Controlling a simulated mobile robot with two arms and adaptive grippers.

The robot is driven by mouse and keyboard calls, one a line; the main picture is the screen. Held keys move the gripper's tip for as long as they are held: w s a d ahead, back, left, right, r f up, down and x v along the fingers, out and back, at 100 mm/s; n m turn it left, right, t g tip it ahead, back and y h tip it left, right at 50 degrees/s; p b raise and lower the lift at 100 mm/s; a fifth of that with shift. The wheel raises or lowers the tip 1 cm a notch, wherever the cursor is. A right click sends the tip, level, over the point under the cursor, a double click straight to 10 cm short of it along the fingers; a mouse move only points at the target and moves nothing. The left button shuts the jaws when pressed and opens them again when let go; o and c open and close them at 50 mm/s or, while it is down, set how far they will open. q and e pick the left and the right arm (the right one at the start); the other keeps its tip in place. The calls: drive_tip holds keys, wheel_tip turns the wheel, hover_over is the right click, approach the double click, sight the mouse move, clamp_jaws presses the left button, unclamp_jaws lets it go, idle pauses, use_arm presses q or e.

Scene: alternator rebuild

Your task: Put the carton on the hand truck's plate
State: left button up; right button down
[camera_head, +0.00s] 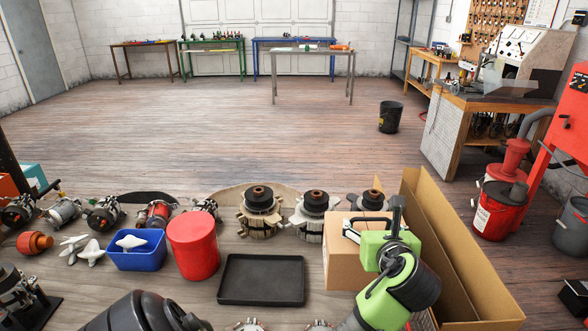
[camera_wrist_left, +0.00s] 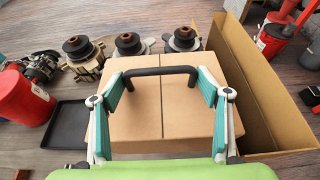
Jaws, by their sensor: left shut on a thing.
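A closed brown carton (camera_head: 345,270) sits at the front right of the work surface, beside an open cardboard box. In the left wrist view the carton (camera_wrist_left: 152,128) fills the middle, its taped seam running away from me. My left gripper (camera_head: 374,230) is over the carton, its teal-padded fingers (camera_wrist_left: 162,82) apart at either side of a black U-shaped bar (camera_wrist_left: 160,71). My right gripper does not show.
The open cardboard box (camera_head: 474,275) stands tall close to the carton's right. A black tray (camera_head: 262,279), red canister (camera_head: 193,247) and blue bin (camera_head: 137,259) lie to the left. Rotor assemblies (camera_head: 260,212) stand behind. The floor beyond is mostly clear.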

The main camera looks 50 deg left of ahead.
use_arm(q)
drive_tip(key=shift+w+a+f, duration=0.25)
drive_tip(key=shift+a+f, duration=0.05)
drive_tip(key=shift+f, duration=0.2)
drive_tip(key=shift+f+b, duration=0.45)
drive_tip(key=shift+f, duration=4.15)
drive_tip(key=o, duration=1.8)
drive_tip(key=shift+s+d+f, duration=0.1)
drive_tip(key=shift+f, duration=0.25)
drive_tip(key=o, duration=0.3)
drive_tip(key=shift+s+r, duration=0.1)
